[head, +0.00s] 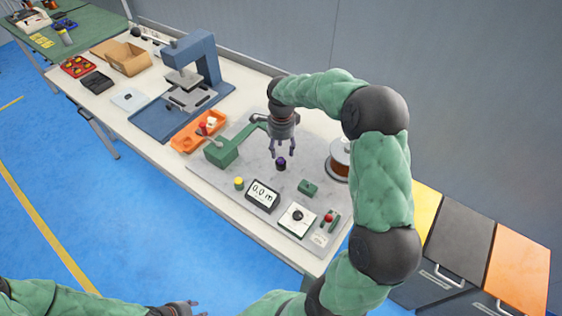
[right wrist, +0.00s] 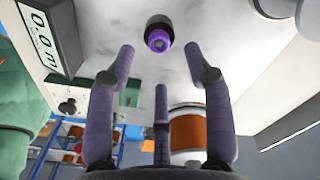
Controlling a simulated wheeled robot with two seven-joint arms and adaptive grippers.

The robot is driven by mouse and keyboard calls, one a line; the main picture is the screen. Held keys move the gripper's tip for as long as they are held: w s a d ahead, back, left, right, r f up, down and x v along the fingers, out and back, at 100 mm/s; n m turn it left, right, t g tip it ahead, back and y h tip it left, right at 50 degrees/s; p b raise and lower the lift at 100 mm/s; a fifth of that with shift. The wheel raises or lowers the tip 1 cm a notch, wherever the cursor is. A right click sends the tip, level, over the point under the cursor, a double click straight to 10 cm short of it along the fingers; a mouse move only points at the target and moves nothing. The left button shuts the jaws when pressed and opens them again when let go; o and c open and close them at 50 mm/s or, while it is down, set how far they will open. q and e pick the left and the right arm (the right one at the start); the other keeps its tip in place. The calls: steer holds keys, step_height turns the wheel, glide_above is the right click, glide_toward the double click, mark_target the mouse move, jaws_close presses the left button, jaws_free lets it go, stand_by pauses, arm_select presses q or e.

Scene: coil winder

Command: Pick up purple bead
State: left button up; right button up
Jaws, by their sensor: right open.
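The purple bead (head: 281,160) shows at the top of a short dark cylinder on the grey plate of the winder. In the right wrist view the bead (right wrist: 158,40) is a purple ring with a dark body around or behind it. My right gripper (head: 283,151) points down just above the bead. Its fingers are spread, empty, and the bead lies beyond their tips in the wrist view; I see no contact. My left gripper (head: 188,307) is low at the bottom edge of the head view, far from the bead, its fingers partly cut off.
On the plate are a green arm block (head: 221,153), a yellow button (head: 239,183), a display reading 0.0 m (head: 263,194), a white dial box (head: 297,218) and a copper spool (head: 340,158). An orange tray (head: 186,143) and a blue press (head: 205,58) stand to the left.

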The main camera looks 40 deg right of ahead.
mark_target(281, 159)
step_height(281, 159, down, 5)
steer(key=shift+w+r+b, duration=0.1)
steer(key=shift+b, duration=0.8)
steer(key=shift+a, duration=0.1)
steer(key=c, duration=0.8)
